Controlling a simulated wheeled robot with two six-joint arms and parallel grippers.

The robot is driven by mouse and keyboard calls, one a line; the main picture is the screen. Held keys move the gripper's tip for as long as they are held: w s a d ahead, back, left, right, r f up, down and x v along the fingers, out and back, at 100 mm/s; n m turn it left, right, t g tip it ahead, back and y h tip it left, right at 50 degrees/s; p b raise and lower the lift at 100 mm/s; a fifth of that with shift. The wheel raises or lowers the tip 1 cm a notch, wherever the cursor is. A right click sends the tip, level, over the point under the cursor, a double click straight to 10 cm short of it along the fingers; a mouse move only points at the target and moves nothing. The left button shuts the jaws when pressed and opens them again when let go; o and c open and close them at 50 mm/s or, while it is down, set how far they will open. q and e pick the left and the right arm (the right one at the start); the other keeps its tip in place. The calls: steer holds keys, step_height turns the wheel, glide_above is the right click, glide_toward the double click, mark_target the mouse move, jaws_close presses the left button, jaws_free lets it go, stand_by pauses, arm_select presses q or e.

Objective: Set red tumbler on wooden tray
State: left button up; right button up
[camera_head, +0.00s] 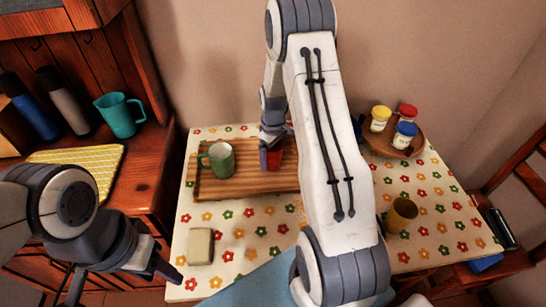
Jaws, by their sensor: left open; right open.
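The red tumbler (274,162) appears upright over the right part of the wooden tray (240,186), partly hidden by my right gripper and arm. My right gripper (270,152) reaches down at the tumbler with its fingers open; one dark finger shows at the tumbler's left side. Whether the fingers touch it cannot be told. A green mug (221,161) stands on the tray to the left. My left gripper (165,262) is open and empty at the lower left, away from the tray.
A round wooden tray (415,149) with several lidded jars is at the back right. A brown cup (401,214) stands at right. A beige block (200,246) lies at front left. A teal pitcher (120,115) stands on the left counter. My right arm hides the table's middle.

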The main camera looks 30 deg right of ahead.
step_height(320, 180, up, 12)
steer(key=s+a+r+n, duration=0.1)
steer(key=s+a+r, duration=0.15)
steer(key=a, duration=0.75)
steer(key=s+a+r+n, duration=0.1)
steer(key=s+a+r, duration=0.1)
steer(key=s+a, duration=0.3)
steer(key=s+a+r, duration=0.2)
steer(key=a, duration=0.5)
steer(key=s+a, duration=0.3)
steer(key=s, duration=0.5)
steer(key=s+a+n+y, duration=0.1)
steer(key=s+a, duration=0.2)
steer(key=s, duration=0.6)
steer(key=shift+a+r, duration=0.15)
steer(key=shift+r, duration=0.25)
steer(key=shift+w+r, duration=0.1)
step_height(320, 180, up, 3)
steer(key=shift+f+p, duration=0.15)
steer(key=shift+p, duration=1.05)
